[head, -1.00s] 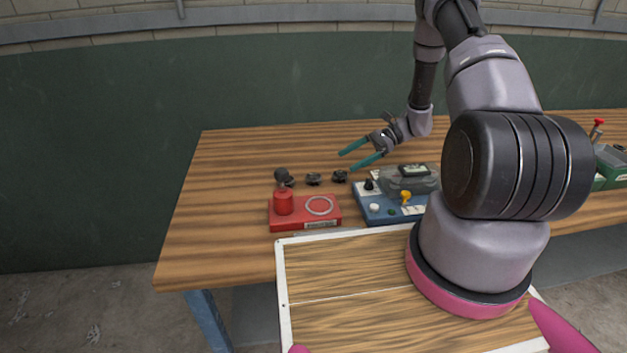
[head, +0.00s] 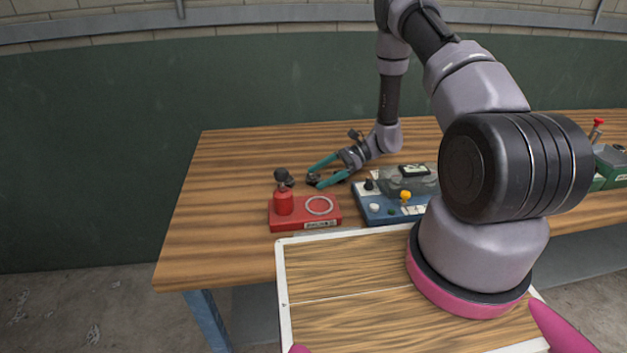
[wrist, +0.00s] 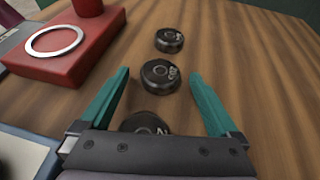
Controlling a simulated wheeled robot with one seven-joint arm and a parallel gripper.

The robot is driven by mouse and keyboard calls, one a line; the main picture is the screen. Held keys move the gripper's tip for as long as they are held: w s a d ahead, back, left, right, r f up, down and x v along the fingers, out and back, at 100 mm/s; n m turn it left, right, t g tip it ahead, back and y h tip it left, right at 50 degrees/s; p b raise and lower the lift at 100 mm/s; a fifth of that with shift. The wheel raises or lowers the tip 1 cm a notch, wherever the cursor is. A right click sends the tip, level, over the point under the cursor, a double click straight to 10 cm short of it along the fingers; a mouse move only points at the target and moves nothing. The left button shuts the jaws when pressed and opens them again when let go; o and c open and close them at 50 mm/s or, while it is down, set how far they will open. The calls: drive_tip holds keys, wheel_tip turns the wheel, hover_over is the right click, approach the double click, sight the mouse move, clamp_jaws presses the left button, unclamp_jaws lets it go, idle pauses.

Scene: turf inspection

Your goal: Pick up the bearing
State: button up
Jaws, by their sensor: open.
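Three black round bearings stand in a row on the wooden table. In the wrist view the middle bearing (wrist: 160,76) lies between the fingertips of my gripper (wrist: 158,78), with a gap to each finger visible. A far bearing (wrist: 169,40) is beyond the fingertips. A near bearing (wrist: 145,123) is partly hidden by the gripper's body. In the head view my gripper (head: 315,178), with teal fingers, is open and low over the table around the middle bearing (head: 313,178). Which bearing the task means cannot be told.
A red box (head: 332,215) with a pale ring and red cylinder (head: 284,202) stands in front of the bearings. A blue box (head: 372,215) with knobs is to its right. The table's left and back areas are clear.

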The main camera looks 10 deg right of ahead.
clamp_jaws()
drive_tip(key=shift+r, duration=0.1)
